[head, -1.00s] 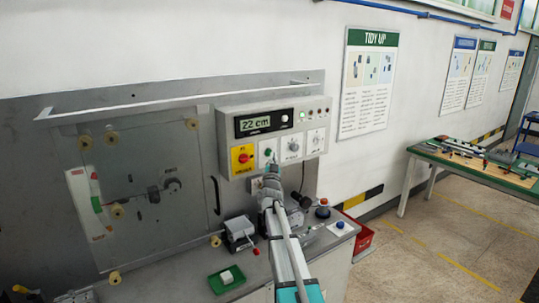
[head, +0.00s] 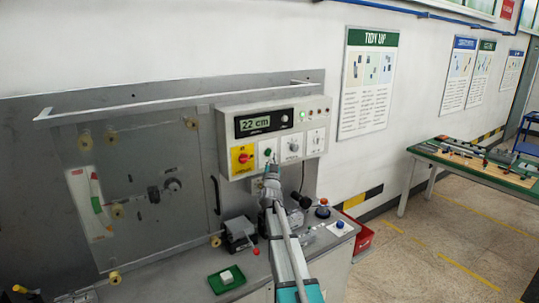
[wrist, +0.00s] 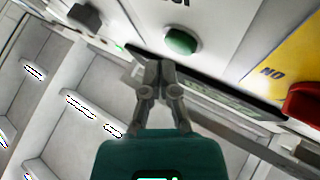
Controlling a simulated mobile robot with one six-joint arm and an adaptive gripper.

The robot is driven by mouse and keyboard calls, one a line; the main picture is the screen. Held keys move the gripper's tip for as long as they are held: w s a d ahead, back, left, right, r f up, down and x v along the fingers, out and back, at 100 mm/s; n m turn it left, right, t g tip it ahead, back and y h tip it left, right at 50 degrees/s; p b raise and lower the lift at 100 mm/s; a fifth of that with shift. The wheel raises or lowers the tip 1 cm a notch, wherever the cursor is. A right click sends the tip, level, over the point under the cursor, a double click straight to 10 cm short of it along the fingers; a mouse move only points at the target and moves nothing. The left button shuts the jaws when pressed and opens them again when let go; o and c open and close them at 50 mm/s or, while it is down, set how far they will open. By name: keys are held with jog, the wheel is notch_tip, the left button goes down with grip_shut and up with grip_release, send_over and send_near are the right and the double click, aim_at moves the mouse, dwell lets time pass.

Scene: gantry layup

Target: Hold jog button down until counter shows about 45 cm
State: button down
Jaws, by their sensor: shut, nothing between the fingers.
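The counter (head: 265,123) on the grey control box reads 22 cm in the head view. The green jog button (head: 267,152) sits below it, on a white plate. It also shows, round and green, in the wrist view (wrist: 182,41). My gripper (head: 271,170) is just below the button in the head view. In the wrist view my gripper (wrist: 158,66) has its fingertips together, empty, a little below and left of the button. The button's face shows uncovered there. The fingertips look apart from it, though depth is hard to judge.
A red knob on a yellow plate (head: 242,160) is left of the button, and it is close in the wrist view (wrist: 303,101). Dials (head: 293,146) are to the right. A clear panel (head: 140,215) stands left. A green tray (head: 227,279) lies on the bench below.

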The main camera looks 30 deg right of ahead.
jog(key=shift+w, duration=0.85)
dwell(3.7)
jog(key=shift+s, duration=1)
jog(key=shift+s+d, duration=0.2)
jog(key=shift+s, duration=2.2)
